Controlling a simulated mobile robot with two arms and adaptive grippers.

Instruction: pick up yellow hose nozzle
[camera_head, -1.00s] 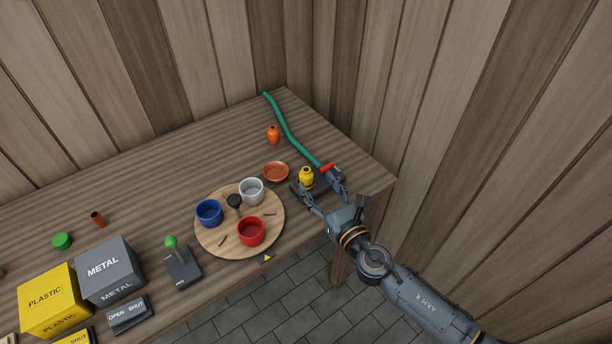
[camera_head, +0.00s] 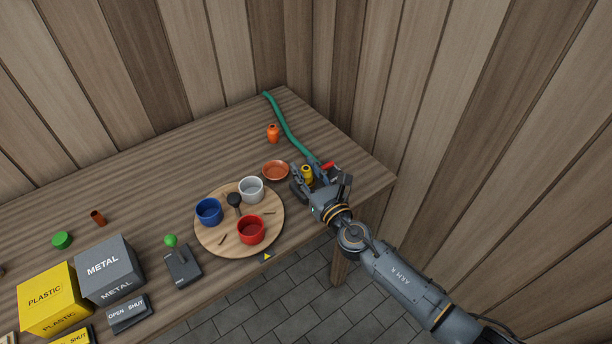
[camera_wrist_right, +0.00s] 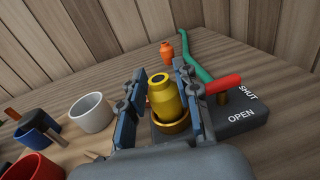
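The yellow hose nozzle (camera_head: 307,173) stands upright near the right end of the workbench. In the right wrist view the nozzle (camera_wrist_right: 164,98) shows a dark opening on top and a wider gold ring around its lower part. My right gripper (camera_head: 314,177) is open, with one finger on each side of the nozzle. In the wrist view the left finger stands a little apart from it; the right finger is close, and I cannot tell whether it touches. My left gripper is not in view.
A dark valve base (camera_wrist_right: 238,117) marked OPEN and SHUT, with a red handle (camera_wrist_right: 223,84), sits just right of the nozzle. A green hose (camera_head: 287,125) runs behind. An orange bottle (camera_head: 273,134), a terracotta dish (camera_head: 275,170) and a round board (camera_head: 216,242) with cups are nearby.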

